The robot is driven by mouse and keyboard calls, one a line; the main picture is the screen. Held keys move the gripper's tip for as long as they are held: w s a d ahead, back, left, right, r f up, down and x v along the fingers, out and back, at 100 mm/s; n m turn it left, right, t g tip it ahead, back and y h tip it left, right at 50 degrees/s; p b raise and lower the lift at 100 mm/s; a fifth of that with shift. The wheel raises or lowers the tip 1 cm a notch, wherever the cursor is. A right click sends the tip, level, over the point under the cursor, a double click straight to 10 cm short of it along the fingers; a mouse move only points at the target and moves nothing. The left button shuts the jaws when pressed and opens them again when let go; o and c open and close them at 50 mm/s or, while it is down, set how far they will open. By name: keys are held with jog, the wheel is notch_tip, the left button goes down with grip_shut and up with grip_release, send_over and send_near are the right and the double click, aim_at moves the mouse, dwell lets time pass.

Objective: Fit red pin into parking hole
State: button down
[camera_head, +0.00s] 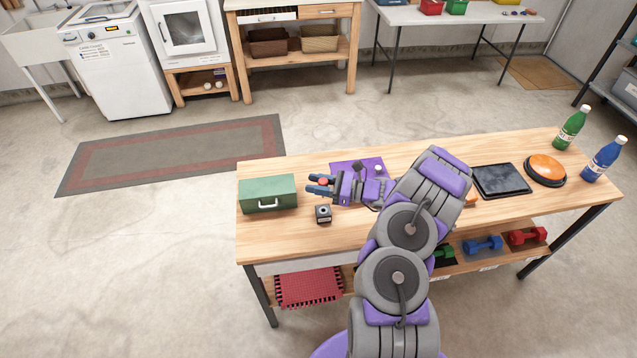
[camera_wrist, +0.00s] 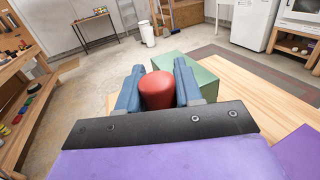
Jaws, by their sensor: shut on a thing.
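The red pin shows in the wrist view (camera_wrist: 158,90) between the two blue fingers of my gripper (camera_wrist: 158,96), which is shut on it. In the head view my gripper (camera_head: 321,184) is above the wooden table (camera_head: 420,160), and only a bit of the red pin (camera_head: 323,182) shows there. A small dark block (camera_head: 323,214) with a round hole in its top stands on the table, nearer the camera than my gripper. Whether this is the parking hole I cannot tell. The lower end of the pin is hidden.
A green box (camera_head: 267,193) with a handle stands left of my gripper. A purple mat (camera_head: 350,166) lies behind it.

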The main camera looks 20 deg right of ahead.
jog(key=shift+d+f+b, duration=0.25)
jog(key=shift+d+f, duration=0.05)
jog(key=shift+f, duration=0.25)
jog(key=shift+d+f+b, duration=0.25)
jog(key=shift+f, duration=0.25)
jog(key=shift+a+f, duration=0.1)
jog(key=shift+f, duration=0.25)
jog(key=shift+a+f+b, duration=0.75)
jog(key=shift+f, duration=0.65)
jog(key=shift+d+f, duration=0.1)
jog(key=shift+d, duration=0.55)
jog(key=shift+a+b, duration=0.3)
jog(key=shift+a, duration=0.15)
jog(key=shift+d, duration=0.2)
